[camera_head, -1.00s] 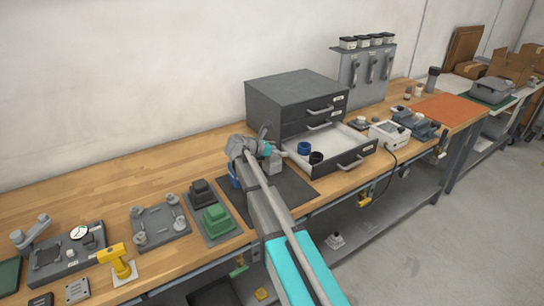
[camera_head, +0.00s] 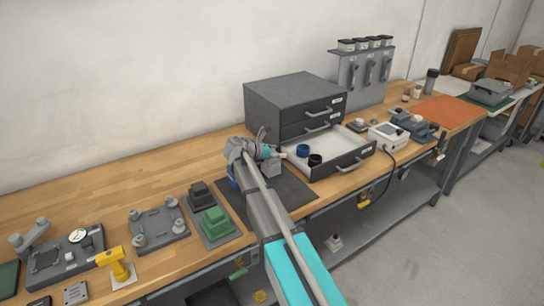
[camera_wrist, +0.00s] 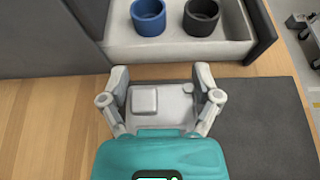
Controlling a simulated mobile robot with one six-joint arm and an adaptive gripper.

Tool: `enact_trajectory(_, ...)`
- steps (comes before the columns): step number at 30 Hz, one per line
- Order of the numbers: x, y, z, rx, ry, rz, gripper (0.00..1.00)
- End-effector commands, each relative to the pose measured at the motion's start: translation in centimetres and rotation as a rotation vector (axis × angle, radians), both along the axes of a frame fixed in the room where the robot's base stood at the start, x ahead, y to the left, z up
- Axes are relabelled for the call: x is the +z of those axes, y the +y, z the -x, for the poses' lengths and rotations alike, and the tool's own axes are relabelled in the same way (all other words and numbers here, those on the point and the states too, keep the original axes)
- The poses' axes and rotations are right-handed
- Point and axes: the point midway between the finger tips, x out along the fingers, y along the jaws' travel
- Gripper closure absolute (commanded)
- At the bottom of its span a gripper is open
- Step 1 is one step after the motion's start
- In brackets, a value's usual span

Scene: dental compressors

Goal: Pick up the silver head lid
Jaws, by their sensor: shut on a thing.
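The silver head lid (camera_wrist: 172,106) is a light grey block with a raised square pad and a small round knob on top. In the wrist view it sits between the two fingers of my gripper (camera_wrist: 161,80), which are shut on its left and right sides. In the head view my gripper (camera_head: 272,153) is over the dark mat (camera_head: 292,184) in front of the open drawer, and the lid is partly hidden by the arm. I cannot tell whether the lid touches the mat.
The open drawer (camera_head: 350,161) is just beyond, holding a blue cup (camera_wrist: 148,17) and a black cup (camera_wrist: 201,17). A green block (camera_head: 215,220) on a grey tray stands left of the mat. Bare wood (camera_head: 120,175) lies at the back left.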

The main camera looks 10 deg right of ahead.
Motion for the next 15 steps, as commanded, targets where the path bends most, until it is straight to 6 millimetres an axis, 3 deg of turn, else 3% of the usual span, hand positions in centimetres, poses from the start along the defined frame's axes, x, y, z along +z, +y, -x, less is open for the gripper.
enact_trajectory(15,1.5,0.0,0.0,0.000,0.000,0.000,0.74)
